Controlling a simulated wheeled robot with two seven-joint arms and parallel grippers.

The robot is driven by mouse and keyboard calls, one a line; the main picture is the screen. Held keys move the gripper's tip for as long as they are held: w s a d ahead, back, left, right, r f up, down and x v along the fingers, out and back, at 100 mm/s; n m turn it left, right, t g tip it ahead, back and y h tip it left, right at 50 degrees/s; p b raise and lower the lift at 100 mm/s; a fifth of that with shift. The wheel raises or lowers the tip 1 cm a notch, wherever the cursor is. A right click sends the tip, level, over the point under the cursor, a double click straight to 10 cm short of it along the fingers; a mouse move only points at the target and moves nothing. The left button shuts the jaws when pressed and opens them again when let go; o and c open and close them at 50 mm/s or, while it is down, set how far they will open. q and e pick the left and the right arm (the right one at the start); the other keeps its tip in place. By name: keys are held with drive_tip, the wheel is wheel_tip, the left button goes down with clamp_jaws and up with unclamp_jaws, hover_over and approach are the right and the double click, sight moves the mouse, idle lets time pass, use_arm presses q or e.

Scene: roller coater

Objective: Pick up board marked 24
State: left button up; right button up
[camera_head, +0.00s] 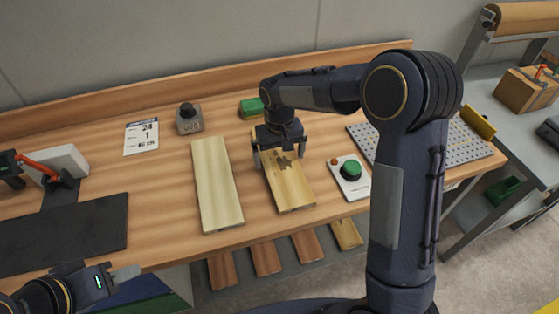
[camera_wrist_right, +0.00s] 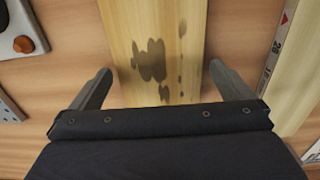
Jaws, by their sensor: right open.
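A light wooden board with dark stains (camera_head: 291,188) lies on the workbench; in the right wrist view, the stained board (camera_wrist_right: 165,30) runs between my fingers. My right gripper (camera_head: 282,158) is open over its middle, one finger on each side, with gaps visible in the wrist view (camera_wrist_right: 160,70). A paler board (camera_head: 217,185) lies to its left. No 24 is readable on either board. My left gripper (camera_head: 125,273) is at lower left, its opening unclear.
A card showing 24 (camera_head: 141,136) lies at the back. A grey device (camera_head: 188,118), a green block (camera_head: 252,107) and a green-button box (camera_head: 350,177) surround the boards. A perforated plate (camera_head: 445,143) is at right, a dark mat (camera_head: 65,233) at left.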

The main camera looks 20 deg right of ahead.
drive_tip(key=shift+f, duration=0.45)
drive_tip(key=c, duration=0.9)
drive_tip(key=shift+r, duration=0.1)
drive_tip(key=shift+c, duration=0.2)
